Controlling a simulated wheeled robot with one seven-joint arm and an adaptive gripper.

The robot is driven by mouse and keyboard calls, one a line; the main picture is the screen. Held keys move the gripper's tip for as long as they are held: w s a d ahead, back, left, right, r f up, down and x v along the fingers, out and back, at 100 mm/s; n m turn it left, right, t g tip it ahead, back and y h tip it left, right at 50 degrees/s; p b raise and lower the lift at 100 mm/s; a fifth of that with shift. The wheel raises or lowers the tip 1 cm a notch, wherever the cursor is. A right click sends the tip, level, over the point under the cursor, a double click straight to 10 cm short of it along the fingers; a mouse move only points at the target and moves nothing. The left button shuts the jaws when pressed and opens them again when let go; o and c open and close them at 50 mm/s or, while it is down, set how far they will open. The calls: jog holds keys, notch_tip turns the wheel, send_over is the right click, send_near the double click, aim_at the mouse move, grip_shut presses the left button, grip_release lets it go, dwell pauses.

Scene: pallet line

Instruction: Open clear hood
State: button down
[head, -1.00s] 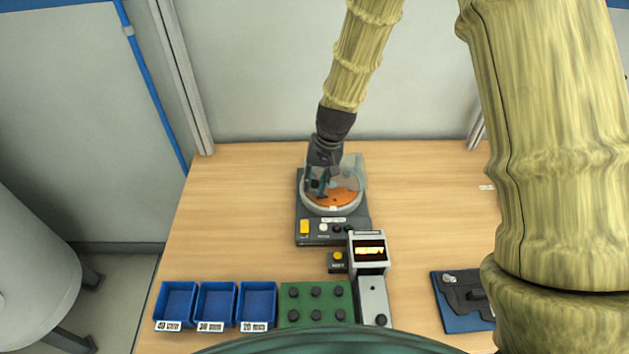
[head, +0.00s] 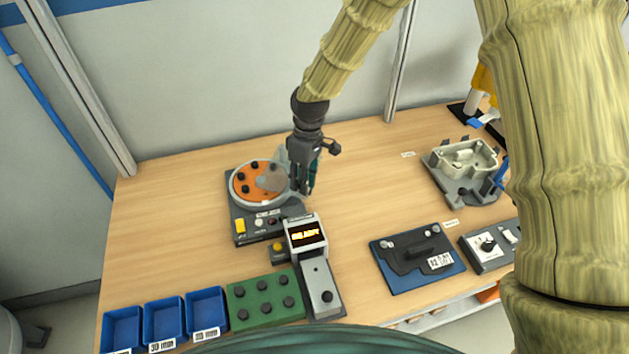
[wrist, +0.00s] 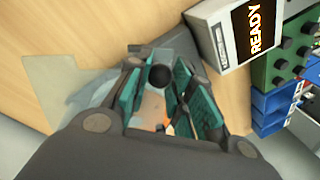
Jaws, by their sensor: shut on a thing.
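The round station (head: 237,214) has a grey rim around an orange disc (head: 243,187) with several dark round spots. The clear hood (head: 281,155) looks swung up at the disc's right side, beside my gripper; its see-through edges are hard to trace. In the wrist view the clear hood (wrist: 65,88) spreads to the left of the fingers. My gripper (head: 305,186) is at the right edge of the disc. In the wrist view, its teal fingers (wrist: 160,98) are shut around a black round knob (wrist: 160,76), apparently the hood's.
A display box (head: 306,235) reading READY in the wrist view (wrist: 250,28) stands close in front of my gripper. A green block (head: 265,300), blue bins (head: 163,325), a blue plate (head: 415,265) and a grey fixture (head: 466,178) stand around. The table's back middle is clear.

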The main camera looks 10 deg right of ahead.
jog(key=shift+w+d+f+n, duration=0.1)
jog(key=shift+w+d+n, duration=0.15)
jog(key=shift+d+n, duration=0.5)
jog(key=shift+w+d+f+n, duration=0.1)
jog(key=shift+w+d+n, duration=0.25)
jog(key=shift+d, duration=0.7)
jog(key=shift+s, duration=0.1)
jog(key=c, duration=1.2)
grip_release()
jog(key=shift+r, duration=0.1)
jog(key=shift+c, duration=0.2)
jog(key=shift+r, duration=0.1)
notch_tip(320, 180, up, 12)
jog(key=w+d, duration=0.1)
jog(key=w, duration=0.1)
jog(key=shift+w+f, duration=0.15)
jog(key=shift+f, duration=0.05)
